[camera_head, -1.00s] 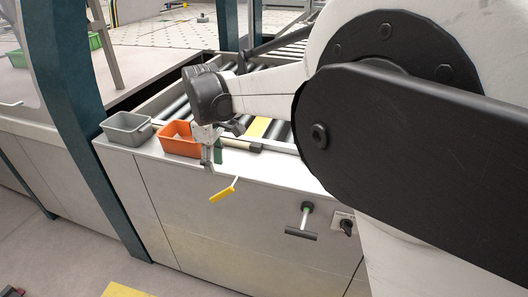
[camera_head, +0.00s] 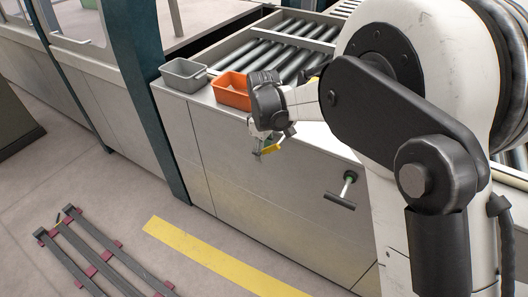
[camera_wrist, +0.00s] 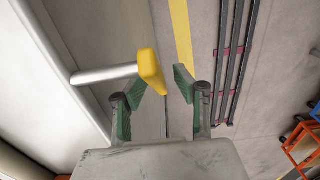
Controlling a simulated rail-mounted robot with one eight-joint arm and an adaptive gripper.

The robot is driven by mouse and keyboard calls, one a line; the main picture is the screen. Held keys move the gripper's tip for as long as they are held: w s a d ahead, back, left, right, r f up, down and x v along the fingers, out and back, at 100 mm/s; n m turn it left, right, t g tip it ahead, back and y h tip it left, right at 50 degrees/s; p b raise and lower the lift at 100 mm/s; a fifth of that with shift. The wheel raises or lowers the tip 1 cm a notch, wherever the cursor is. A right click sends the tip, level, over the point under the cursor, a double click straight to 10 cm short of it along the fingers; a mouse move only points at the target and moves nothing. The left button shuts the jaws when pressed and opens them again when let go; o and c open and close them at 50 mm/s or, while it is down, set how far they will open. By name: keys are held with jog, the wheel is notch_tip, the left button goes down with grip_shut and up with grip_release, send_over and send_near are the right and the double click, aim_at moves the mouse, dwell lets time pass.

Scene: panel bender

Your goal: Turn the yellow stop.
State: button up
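The yellow stop (camera_head: 272,148) is a small yellow handle on the front of the grey cabinet. In the wrist view the yellow stop (camera_wrist: 151,69) sits on the end of a grey metal rod that comes from the cabinet face on the left. My gripper (camera_head: 263,153) is down at the stop, in front of the cabinet. In the wrist view my gripper (camera_wrist: 160,82) is open, its green-padded fingers apart. The yellow handle is just beyond the left fingertip, reaching toward the gap. I cannot tell whether they touch.
A black T-handle (camera_head: 342,192) sticks out of the cabinet (camera_head: 233,160) to the right. A grey bin (camera_head: 184,76) and an orange bin (camera_head: 231,92) stand on its top, with rollers (camera_head: 285,48) behind.

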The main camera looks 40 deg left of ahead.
jog(key=shift+f, duration=0.2)
grip_shut()
